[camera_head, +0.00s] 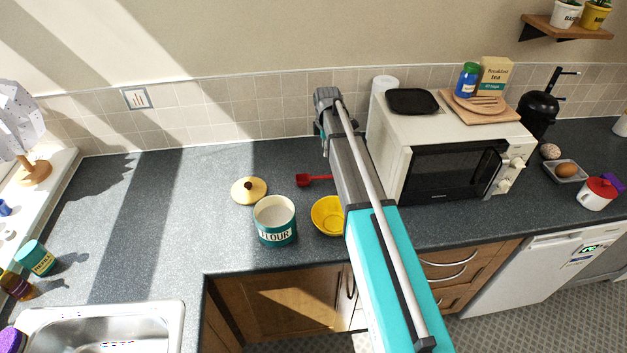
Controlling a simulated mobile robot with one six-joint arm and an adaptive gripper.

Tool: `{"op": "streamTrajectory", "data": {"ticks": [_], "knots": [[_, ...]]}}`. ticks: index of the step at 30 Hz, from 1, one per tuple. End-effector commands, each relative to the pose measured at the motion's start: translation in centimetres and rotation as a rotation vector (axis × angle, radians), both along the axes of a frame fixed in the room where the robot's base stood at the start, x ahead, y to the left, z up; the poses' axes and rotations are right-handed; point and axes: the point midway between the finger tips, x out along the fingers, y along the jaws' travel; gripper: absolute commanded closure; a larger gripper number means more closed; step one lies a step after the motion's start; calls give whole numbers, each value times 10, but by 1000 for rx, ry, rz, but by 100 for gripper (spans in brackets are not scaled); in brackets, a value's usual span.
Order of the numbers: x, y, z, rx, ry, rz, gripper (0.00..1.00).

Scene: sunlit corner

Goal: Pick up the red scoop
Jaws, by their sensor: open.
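The red scoop (304,181) lies on the dark countertop behind the flour canister and the yellow bowl. Its bowl end is at the left, and its handle runs right toward my arm, which may hide the far end. My arm reaches up from the bottom right across the counter. My gripper (322,128) is at the arm's far end, above and slightly right of the scoop, apart from it. Its fingers are small and partly hidden by the arm, and nothing shows held in it.
A teal flour canister (276,232), its lid (249,190) and a yellow bowl (327,216) stand near the scoop. A microwave (452,172) is close on my arm's right. The tiled wall (230,115) is behind. Counter left of the lid is clear.

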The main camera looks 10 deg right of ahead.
Motion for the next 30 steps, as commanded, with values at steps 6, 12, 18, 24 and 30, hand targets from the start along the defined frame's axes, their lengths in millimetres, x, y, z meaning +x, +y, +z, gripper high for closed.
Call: {"op": "streamTrajectory", "data": {"ticks": [6,12,18,24,30], "knots": [[0,0,-10,0,0,0,37],[0,1,-25,0,0,0,37],[0,1,-41,0,0,0,37],[0,1,-56,0,0,0,37],[0,2,-71,0,0,1,37]]}}
